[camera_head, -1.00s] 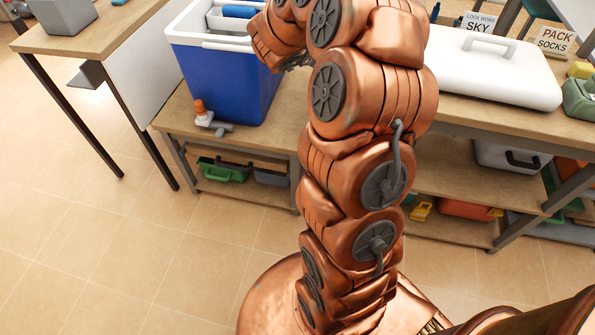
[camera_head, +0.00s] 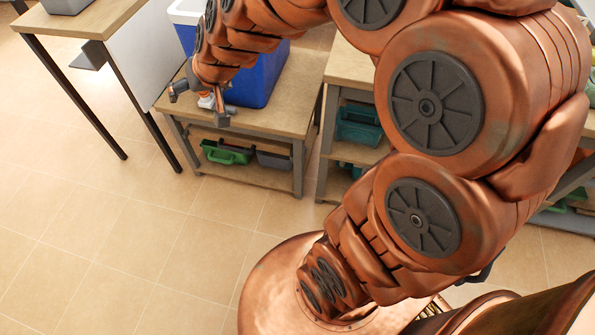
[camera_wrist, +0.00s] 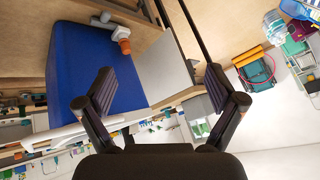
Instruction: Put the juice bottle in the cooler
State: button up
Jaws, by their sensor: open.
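The blue cooler (camera_head: 262,80) with a white rim stands on the low wooden bench, partly hidden by my arm. In the wrist view it appears upside down as a blue block (camera_wrist: 75,65) at left. A small orange and white item, seemingly the juice bottle (camera_head: 206,101), is upright on the bench by the cooler's front left. It is mostly hidden by my gripper in the head view, but its orange part shows in the wrist view (camera_wrist: 122,34). My gripper (camera_head: 200,103) is open and empty, its fingers around the bottle's place in the head view; contact cannot be told.
A grey fitting lies beside the bottle; it shows in the wrist view (camera_wrist: 104,20). A wooden table (camera_head: 95,22) with dark legs stands at left. Another bench (camera_head: 350,66) is at right, largely behind my arm. The tiled floor is clear.

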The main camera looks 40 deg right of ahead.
jog(key=s+f+n+g, duration=0.1)
jog(key=s+f+g, duration=0.1)
jog(key=s, duration=0.9)
jog(key=s+f+n+g, duration=0.1)
jog(key=s+g, duration=0.4)
jog(key=s, duration=0.6)
jog(key=shift+s+a+f+h, duration=0.25)
jog(key=shift+s+f+h, duration=0.15)
jog(key=shift+f, duration=0.25)
jog(key=s+d+g, duration=0.1)
jog(key=s, duration=0.1)
jog(key=s+d+g+h, duration=0.1)
jog(key=s, duration=0.2)
jog(key=s+d+g, duration=0.1)
jog(key=s, duration=0.2)
jog(key=shift+s+d+r, duration=0.1)
jog(key=shift+s+r, duration=0.1)
jog(key=shift+r, duration=0.05)
